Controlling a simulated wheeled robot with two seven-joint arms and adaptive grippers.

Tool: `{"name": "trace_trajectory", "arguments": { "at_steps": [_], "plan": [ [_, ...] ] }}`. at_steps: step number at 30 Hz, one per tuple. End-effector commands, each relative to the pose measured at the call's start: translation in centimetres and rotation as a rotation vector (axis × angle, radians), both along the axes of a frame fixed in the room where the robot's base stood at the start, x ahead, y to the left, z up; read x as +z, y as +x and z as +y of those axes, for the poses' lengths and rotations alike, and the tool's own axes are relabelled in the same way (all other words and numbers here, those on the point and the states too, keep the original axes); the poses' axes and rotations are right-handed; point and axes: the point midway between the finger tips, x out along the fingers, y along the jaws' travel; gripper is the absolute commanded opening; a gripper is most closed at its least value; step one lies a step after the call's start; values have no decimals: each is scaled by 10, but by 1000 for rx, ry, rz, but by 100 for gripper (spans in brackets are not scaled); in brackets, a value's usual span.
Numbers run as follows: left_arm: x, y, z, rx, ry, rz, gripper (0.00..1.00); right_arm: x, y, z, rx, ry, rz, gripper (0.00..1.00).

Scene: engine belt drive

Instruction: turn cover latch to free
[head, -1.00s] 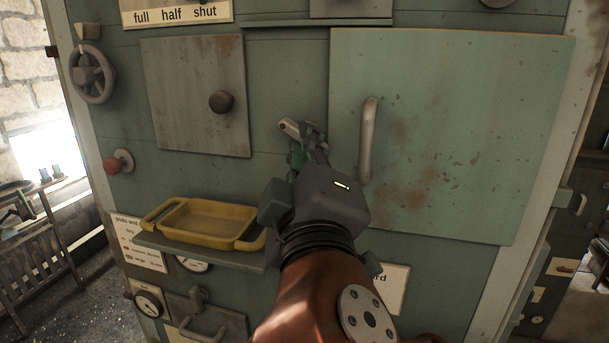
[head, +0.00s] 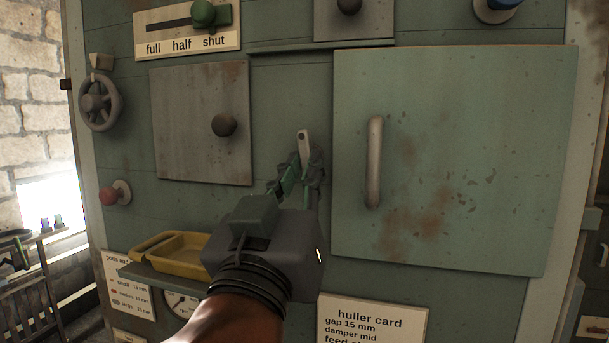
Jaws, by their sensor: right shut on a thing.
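The cover latch (head: 304,143) is a small pale bar on the cabinet front, just left of the large green cover (head: 470,150). Its visible upper end points nearly straight up; its lower part is hidden by my fingers. My right gripper (head: 302,172) is shut on the latch, with its green-tipped fingers around the lower part. The cover has a pale vertical handle (head: 374,162) and lies flat against the cabinet. My left gripper is not in view.
A yellow tray (head: 146,242) rests on a shelf at lower left. A grey panel with a round knob (head: 224,124), a handwheel (head: 97,102) and a red knob (head: 109,196) are on the left. A green slider (head: 210,14) stands above, at "shut". A huller card (head: 371,318) is below.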

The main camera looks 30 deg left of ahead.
Motion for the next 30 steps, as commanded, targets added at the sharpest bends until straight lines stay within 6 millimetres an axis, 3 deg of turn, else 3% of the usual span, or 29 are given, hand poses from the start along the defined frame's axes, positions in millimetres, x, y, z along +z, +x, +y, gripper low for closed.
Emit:
{"name": "trace_trajectory", "arguments": {
  "at_steps": [10, 26, 27, 30],
  "plan": [
    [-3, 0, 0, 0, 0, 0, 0, -2, 1, 2, 0, 131, 38, 0],
    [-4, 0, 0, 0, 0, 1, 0, -1, 1, 2, 2, 154, 42, 0],
    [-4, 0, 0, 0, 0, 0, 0, -1, 1, 2, 2, 154, 42, 13],
    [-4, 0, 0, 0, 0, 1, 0, -1, 1, 2, 2, 154, 42, 20]
  ]
}}
